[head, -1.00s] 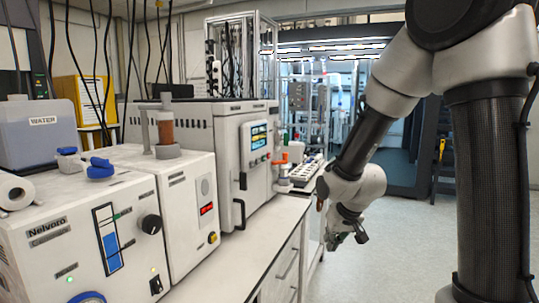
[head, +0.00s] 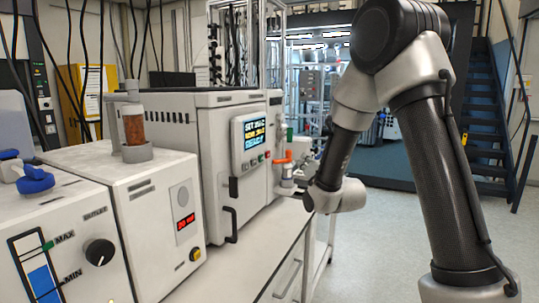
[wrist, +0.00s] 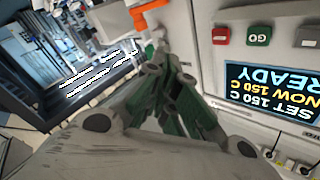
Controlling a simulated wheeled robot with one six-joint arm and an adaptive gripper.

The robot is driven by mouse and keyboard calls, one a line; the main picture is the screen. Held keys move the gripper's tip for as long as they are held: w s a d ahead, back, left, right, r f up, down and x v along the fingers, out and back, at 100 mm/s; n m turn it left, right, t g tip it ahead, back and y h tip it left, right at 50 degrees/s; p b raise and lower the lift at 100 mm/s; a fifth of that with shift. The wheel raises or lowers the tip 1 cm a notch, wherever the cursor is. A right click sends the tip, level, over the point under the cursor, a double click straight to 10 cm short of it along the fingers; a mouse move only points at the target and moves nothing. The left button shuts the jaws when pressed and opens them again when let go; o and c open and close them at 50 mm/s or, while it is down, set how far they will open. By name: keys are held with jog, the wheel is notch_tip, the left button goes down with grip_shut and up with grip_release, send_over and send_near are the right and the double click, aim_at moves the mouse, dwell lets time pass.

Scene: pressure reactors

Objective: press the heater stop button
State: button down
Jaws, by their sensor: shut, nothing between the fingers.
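The heater unit is a white box (head: 212,150) on the bench, with a lit screen (head: 254,134) that also shows upside down in the wrist view (wrist: 275,92). It reads SET 150 C, NOW 150 C, READY. In the wrist view a red button (wrist: 221,36), a green GO button (wrist: 259,36) and a grey button (wrist: 308,38) form a row beside the screen; any label on the red one is unreadable. My gripper (wrist: 166,78) is shut and empty, left of the panel and apart from the buttons.
An orange-clamped fitting (head: 284,160) stands just right of the heater unit, and its orange part shows near my fingers in the wrist view (wrist: 150,12). Open floor lies to the right.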

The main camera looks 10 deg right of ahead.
aim_at(268, 155)
jog(key=shift+s+r+m+t, duration=0.15)
jog(key=shift+r+m+t, duration=0.2)
jog(key=shift+r, duration=0.55)
jog(key=shift+a, duration=0.1)
jog(key=w+a, duration=0.5)
jog(key=a, duration=0.2)
jog(key=shift+w, duration=0.15)
dwell(1.1)
jog(key=shift+w+a, duration=0.2)
jog(key=shift+a, duration=0.1)
jog(key=shift+w+a, duration=0.2)
jog(key=shift+a, duration=0.1)
dwell(0.8)
jog(key=shift+s+d, duration=0.1)
jog(key=shift+d, duration=0.05)
jog(key=shift+s+d, duration=0.35)
jog(key=shift+d, duration=0.15)
